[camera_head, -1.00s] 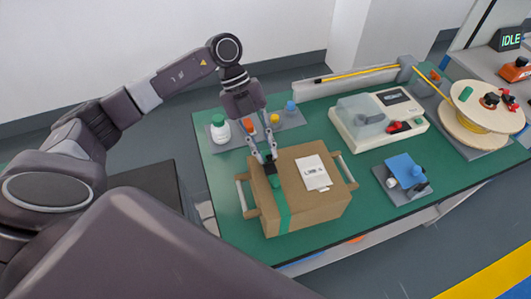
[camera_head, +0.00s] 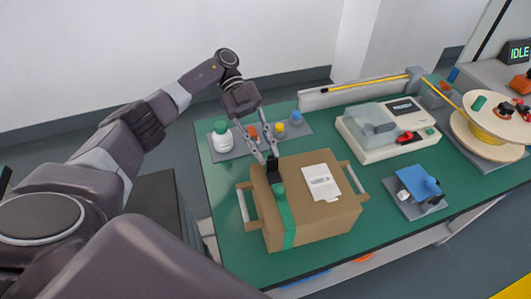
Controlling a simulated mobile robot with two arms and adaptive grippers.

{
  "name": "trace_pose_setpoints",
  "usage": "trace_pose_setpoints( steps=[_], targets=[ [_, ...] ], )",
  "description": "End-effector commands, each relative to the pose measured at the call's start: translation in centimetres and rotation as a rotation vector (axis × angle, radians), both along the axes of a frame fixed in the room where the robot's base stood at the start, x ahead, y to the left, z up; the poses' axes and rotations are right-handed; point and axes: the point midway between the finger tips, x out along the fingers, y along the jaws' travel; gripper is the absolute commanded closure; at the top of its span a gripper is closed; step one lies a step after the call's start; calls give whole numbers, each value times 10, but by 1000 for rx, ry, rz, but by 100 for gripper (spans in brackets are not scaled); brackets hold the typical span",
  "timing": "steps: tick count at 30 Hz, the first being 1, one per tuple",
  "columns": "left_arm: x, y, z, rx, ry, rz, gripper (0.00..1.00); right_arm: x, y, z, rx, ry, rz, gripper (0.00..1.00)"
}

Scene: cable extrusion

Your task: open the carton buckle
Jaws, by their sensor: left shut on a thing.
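A brown carton (camera_head: 318,215) with a white label (camera_head: 321,182) stands on the green table. A green strap (camera_head: 286,220) runs down its front, with a green piece (camera_head: 279,190) at its top edge. My right gripper is not in view.
A white bottle with a green cap (camera_head: 222,138) and small colored items stand on a grey tray behind the carton. A white machine (camera_head: 385,130), a blue fixture (camera_head: 418,182) and a cable reel (camera_head: 490,128) stand to the right.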

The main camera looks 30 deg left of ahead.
Motion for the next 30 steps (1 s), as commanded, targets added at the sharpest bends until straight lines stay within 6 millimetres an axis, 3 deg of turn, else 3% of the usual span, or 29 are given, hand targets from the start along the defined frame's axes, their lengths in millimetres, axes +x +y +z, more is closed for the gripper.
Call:
trace_pose_setpoints(
  steps=[14,15,18,26,30],
  targets=[
    [2,-1,-1,-6,5,4,100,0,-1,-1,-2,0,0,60],
    [2,-1,-1,-6,5,4,80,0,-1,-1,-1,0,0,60],
    [1,-1,-1,-7,6,3,70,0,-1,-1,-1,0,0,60],
    [1,0,0,-6,6,2,70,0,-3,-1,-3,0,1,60],
    [1,0,11,-7,2,0,70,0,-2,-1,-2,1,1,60]
  ],
)
